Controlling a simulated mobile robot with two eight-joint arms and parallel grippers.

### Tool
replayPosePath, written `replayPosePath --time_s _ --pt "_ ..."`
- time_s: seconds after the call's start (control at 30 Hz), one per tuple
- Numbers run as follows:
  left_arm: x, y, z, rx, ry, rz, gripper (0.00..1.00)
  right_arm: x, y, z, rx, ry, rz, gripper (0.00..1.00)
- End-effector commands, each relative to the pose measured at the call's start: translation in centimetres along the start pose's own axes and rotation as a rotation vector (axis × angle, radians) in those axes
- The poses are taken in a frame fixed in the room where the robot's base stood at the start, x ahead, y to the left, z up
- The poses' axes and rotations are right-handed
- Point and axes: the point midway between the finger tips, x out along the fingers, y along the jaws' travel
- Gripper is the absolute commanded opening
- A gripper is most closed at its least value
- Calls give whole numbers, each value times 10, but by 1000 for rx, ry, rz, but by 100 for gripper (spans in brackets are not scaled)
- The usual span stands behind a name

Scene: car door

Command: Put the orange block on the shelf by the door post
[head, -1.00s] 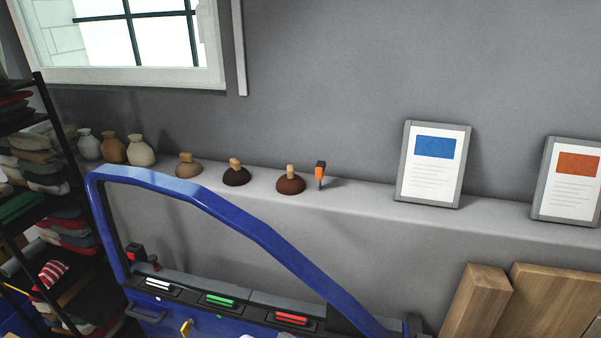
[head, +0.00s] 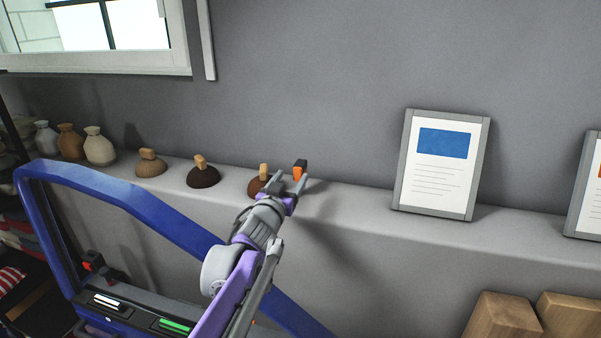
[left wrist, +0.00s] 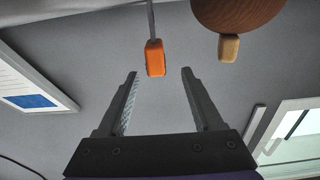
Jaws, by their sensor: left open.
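The orange block (head: 298,174), with a black top, stands on the grey wall ledge (head: 365,203) to the right of a dark brown dome (head: 255,187). In the left wrist view the block (left wrist: 155,57) shows orange on a thin grey stem. My left gripper (head: 284,184) reaches up to the block, and its fingers are apart with nothing held. In the left wrist view the gripper (left wrist: 159,72) has the block just beyond and between its fingertips. The blue door frame (head: 170,214) curves in front of the ledge. My right gripper is not in view.
More domes with wooden knobs, such as one brown dome (head: 203,178), and several vases (head: 99,147) stand along the ledge to the left. A framed picture (head: 440,165) leans on the wall to the right. The ledge between block and picture is clear.

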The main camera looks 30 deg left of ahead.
Motion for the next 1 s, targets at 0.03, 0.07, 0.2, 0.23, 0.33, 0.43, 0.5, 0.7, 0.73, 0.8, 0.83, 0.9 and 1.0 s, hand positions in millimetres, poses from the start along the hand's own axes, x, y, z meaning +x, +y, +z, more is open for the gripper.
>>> replayPosePath --time_s 0.03,0.07,0.2,0.23,0.33,0.43,0.5,0.7,0.73,0.8,0.83,0.9,1.0 --pt "7 0 -1 0 0 1 68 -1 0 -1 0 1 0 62" --pt "10 1 -1 0 0 1 68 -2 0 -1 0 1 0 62" --pt "18 1 0 0 -1 0 68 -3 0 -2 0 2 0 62" --pt "20 1 0 0 -1 0 68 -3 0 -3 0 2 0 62" --pt "32 3 0 0 -1 1 68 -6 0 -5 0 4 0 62" --pt "48 5 0 0 0 1 68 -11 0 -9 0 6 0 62" --pt "57 4 1 0 0 0 68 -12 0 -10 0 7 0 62" --pt "68 4 2 0 -1 0 68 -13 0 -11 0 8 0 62" --pt "68 4 2 1 -1 0 68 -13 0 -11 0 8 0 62" --pt "68 4 2 1 -1 0 68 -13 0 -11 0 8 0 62" --pt "68 4 2 1 -1 0 68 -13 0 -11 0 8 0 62" --pt "68 4 2 0 -1 -1 64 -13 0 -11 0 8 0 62" --pt "68 4 2 0 -1 -1 46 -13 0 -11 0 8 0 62"
